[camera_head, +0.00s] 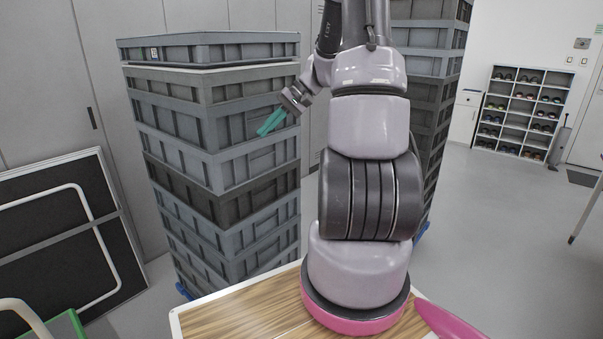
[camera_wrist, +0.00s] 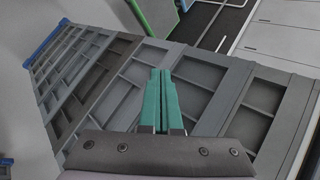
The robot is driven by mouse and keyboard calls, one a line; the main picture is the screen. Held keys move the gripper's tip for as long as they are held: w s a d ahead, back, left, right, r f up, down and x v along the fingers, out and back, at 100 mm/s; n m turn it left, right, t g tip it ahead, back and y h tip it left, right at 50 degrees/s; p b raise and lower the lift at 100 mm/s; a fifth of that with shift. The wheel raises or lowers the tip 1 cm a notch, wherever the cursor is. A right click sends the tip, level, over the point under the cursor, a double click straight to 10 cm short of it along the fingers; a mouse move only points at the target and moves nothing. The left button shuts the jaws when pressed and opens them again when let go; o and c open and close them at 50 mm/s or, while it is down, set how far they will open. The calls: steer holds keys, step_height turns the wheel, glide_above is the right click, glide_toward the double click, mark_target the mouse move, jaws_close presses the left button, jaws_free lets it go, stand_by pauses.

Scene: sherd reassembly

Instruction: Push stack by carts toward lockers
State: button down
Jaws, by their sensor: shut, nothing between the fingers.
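A tall stack of grey crates (camera_head: 240,215) stands in front of grey lockers (camera_head: 220,14), left of my arm. It has a blue base at the floor, and one crate in the middle is darker. My gripper (camera_head: 262,132) has teal fingers and is shut and empty. It is in front of the stack's right face, near the upper crates; I cannot tell whether it touches. In the wrist view the shut fingers (camera_wrist: 160,78) lie across the picture of the stack (camera_wrist: 200,70), with the blue base (camera_wrist: 45,46) at the upper left.
A second crate stack (camera_head: 430,95) stands behind my arm, partly hidden. Dark framed panels or carts (camera_head: 115,220) lean at the left, beside the first stack. A shoe rack (camera_head: 519,112) stands at the far right wall. The floor on the right (camera_head: 490,220) is mostly clear.

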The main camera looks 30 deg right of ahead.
steer(key=w+d+f+m+t+y, duration=0.2)
steer(key=w+d+f+t+y, duration=0.15)
steer(key=d+f, duration=0.55)
steer(key=m+t, duration=0.2)
steer(key=t, duration=0.2)
glide_toward(266, 173)
steer(key=w+d+f, duration=0.1)
steer(key=d, duration=0.3)
steer(key=a, duration=0.8)
steer(key=shift+s+a+f, duration=0.15)
steer(key=shift+a+f, duration=0.05)
steer(key=shift+h, duration=0.25)
steer(key=shift+w+a+r, duration=0.1)
steer(key=shift+w+a, duration=0.2)
steer(key=shift+w, duration=0.45)
steer(key=shift+w+a, duration=0.25)
steer(key=shift+w, duration=0.5)
steer(key=shift+w+a, duration=0.3)
steer(key=shift+w, duration=0.45)
steer(key=w+a, duration=0.4)
steer(key=w, duration=0.7)
steer(key=w+a, duration=0.4)
steer(key=w, duration=0.8)
steer(key=d+f+v, duration=0.1)
steer(key=v, duration=0.6)
steer(key=shift+d+f, duration=0.2)
